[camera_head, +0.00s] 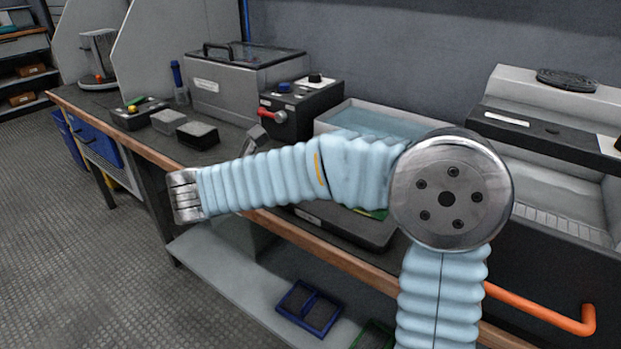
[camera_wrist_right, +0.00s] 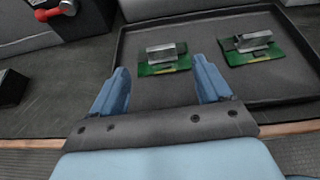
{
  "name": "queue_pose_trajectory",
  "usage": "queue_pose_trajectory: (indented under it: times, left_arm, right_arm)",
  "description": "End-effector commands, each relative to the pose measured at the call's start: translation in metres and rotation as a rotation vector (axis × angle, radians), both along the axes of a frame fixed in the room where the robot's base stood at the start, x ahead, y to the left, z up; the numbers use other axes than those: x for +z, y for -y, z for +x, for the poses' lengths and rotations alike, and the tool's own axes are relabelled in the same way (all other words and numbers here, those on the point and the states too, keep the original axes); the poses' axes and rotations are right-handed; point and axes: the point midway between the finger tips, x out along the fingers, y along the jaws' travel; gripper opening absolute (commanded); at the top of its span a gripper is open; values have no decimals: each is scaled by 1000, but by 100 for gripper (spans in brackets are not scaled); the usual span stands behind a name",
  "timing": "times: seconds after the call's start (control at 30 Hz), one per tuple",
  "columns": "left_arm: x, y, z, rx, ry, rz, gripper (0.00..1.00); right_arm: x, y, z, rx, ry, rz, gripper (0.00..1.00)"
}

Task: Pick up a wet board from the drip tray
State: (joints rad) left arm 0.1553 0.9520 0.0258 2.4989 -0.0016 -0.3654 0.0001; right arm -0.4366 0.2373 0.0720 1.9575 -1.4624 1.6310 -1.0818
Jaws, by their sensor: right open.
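The dark drip tray (camera_wrist_right: 132,48) fills the upper part of the right wrist view. Two green boards lie flat in it, each with a silver metal block on top: a nearer left board (camera_wrist_right: 150,71) and a right board (camera_wrist_right: 262,57). My right gripper (camera_wrist_right: 160,64) is open and empty, its blue fingers spread, with the left board ahead between the fingertips. I cannot tell its exact height above the board. In the head view the tray (camera_head: 330,226) is mostly hidden behind my pale blue arm, with a sliver of green board showing. My left gripper is not in view.
A black box with a red lever (camera_head: 270,115) and a bath of bluish liquid (camera_head: 372,121) stand behind the tray. A lidded grey machine (camera_head: 240,84) is farther left. An orange handle (camera_head: 545,320) sticks out at right. The bench's wooden edge (camera_head: 350,262) runs in front.

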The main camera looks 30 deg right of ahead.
Motion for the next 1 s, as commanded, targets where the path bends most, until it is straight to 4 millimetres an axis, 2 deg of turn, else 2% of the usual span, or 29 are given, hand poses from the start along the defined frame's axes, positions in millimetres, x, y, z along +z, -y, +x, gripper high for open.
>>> queue_pose_trajectory:
  times: [0.27,0.5,0.8,1.0]
  left_arm:
    - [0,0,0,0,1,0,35]
    - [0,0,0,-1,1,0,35]
    - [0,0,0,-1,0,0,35]
    - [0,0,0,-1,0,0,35]
  right_arm:
    - [-11,24,10,-1,-2,1,78]
    - [-23,56,24,-1,-2,1,78]
    - [-26,61,27,1,-1,2,78]
    - [-26,61,27,1,-1,2,47]
